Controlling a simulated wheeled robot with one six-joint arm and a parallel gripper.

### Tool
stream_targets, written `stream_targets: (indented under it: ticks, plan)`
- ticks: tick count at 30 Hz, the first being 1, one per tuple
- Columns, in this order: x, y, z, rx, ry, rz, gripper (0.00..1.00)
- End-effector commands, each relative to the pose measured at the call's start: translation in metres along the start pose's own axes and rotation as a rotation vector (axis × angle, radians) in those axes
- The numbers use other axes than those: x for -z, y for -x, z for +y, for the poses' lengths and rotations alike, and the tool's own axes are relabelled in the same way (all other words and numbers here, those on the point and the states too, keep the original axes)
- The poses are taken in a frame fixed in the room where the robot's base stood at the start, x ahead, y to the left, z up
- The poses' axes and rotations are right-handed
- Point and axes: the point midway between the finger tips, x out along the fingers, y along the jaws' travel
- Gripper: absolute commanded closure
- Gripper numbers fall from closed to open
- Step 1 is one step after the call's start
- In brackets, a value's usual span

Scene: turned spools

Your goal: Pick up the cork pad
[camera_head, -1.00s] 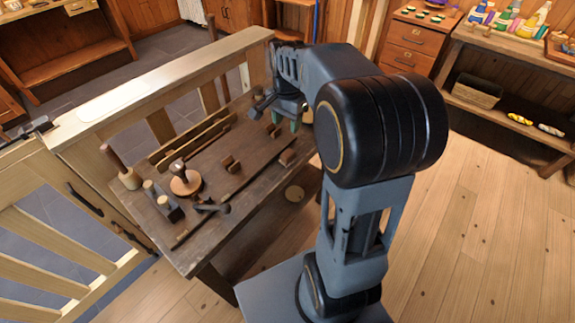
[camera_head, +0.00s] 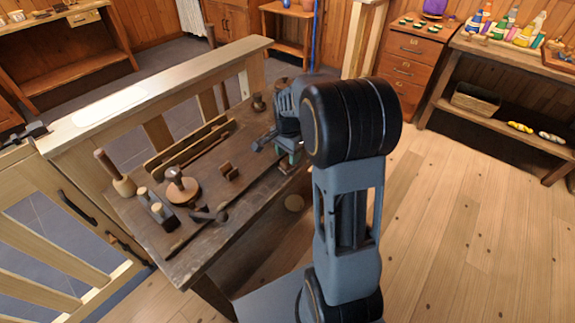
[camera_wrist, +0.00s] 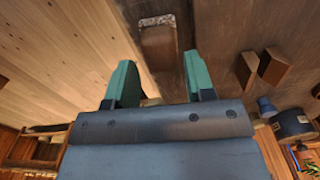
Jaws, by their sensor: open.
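The cork pad is most likely the brown block (camera_wrist: 159,45) with a speckled, cork-like strip along its far end, seen in the wrist view. It lies on the dark workbench (camera_head: 235,222), close to its edge. My gripper (camera_wrist: 160,78) is open, with its two teal fingers apart and nothing between them. The block shows just beyond the fingertips, roughly in line with the gap. In the head view my gripper (camera_head: 293,160) is low over the bench's right part, and it hides most of the block there.
Two brown wooden pieces (camera_wrist: 262,67) stand to the block's right in the wrist view. A round wooden tool (camera_head: 183,188), a mallet (camera_head: 116,175) and a long wooden rack (camera_head: 188,147) occupy the bench's left and back.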

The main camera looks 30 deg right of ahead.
Motion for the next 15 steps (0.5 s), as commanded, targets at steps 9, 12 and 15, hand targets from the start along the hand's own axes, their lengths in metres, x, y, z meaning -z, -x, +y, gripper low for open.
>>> stream_targets:
  ticks: [9, 12, 15]
  plan:
    - [-0.002, -0.032, -0.001, 0.0, 0.0, 0.0, 0.51]
    - [-0.002, -0.032, -0.001, 0.001, 0.0, 0.001, 0.51]
    - [-0.002, -0.032, -0.001, 0.001, 0.001, 0.001, 0.51]
